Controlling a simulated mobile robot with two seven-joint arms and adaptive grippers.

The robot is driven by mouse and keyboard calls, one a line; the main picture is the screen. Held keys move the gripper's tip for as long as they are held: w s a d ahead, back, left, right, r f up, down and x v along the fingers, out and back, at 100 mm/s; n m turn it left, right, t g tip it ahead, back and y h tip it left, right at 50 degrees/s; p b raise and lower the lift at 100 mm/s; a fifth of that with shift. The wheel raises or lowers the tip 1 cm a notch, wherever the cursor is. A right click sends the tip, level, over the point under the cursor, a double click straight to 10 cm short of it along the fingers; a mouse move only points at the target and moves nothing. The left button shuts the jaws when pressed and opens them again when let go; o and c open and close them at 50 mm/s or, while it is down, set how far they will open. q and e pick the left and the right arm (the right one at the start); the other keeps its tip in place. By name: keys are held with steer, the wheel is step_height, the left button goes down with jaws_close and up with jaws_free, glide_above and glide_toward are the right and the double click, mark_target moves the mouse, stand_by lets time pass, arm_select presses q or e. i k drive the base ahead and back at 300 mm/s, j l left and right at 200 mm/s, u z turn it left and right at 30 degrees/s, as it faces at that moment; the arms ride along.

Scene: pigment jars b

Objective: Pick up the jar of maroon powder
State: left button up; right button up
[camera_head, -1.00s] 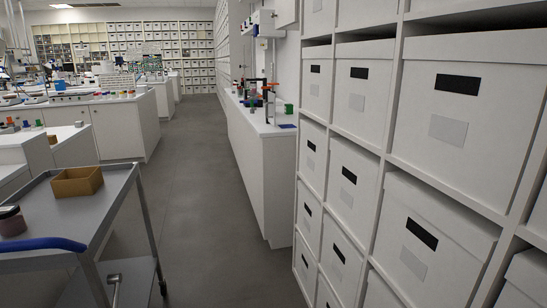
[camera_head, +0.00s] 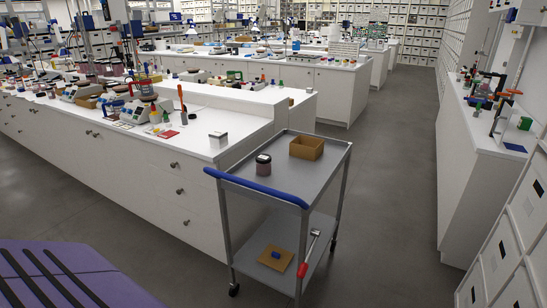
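A small jar (camera_head: 263,165) with a black lid and dull maroon contents stands upright on the top shelf of a grey metal cart (camera_head: 290,178). It is left of an open tan box (camera_head: 307,147) on the same shelf, apart from it. Neither of my grippers is in the head view, so I cannot see whether they are open or shut.
The cart has a blue handle (camera_head: 256,188); its lower shelf holds a brown board with a blue item and a red-handled tool (camera_head: 308,254). A white lab bench (camera_head: 150,165) stands left of the cart. Grey floor (camera_head: 385,190) is clear to the right.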

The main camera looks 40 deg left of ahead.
mark_target(262, 161)
steer(key=u, duration=1.3)
steer(key=i+l+u, duration=0.1)
steer(key=i+l, duration=0.35)
steer(key=l, duration=0.15)
steer(key=i+l+u, duration=0.25)
steer(key=i+l, duration=0.15)
steer(key=l, duration=0.2)
steer(key=i+l+u, duration=0.1)
steer(key=l, duration=0.25)
steer(key=i+l, duration=0.25)
steer(key=i+l+u, duration=0.15)
steer(key=l, duration=0.3)
